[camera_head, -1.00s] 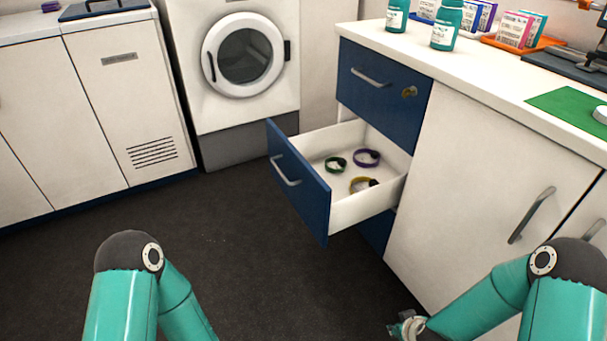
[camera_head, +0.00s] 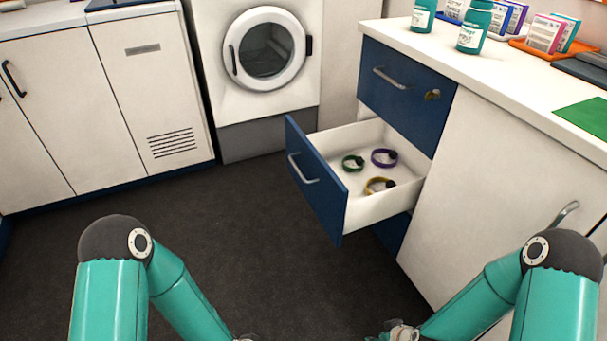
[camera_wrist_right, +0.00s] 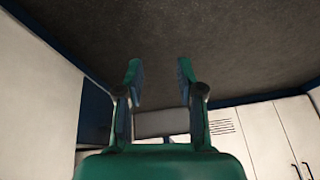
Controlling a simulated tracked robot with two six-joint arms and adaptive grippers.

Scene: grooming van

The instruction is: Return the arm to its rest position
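My right arm comes in at the lower right of the head view, with its wrist at the bottom edge and its fingers cut off. In the right wrist view my right gripper (camera_wrist_right: 160,75) has its two fingers apart, with nothing between them. Beyond them are dark floor and pale cabinets. My left arm is bent at the lower left of the head view. Only a sliver of its wrist shows at the bottom edge, and its fingers are out of view.
An open blue-fronted drawer (camera_head: 318,188) juts out over the floor. It holds a green band (camera_head: 352,163), a purple band (camera_head: 384,158) and a yellow band (camera_head: 379,186). The counter (camera_head: 500,75) carries bottles and boxes. Dark floor (camera_head: 240,230) is clear in the middle.

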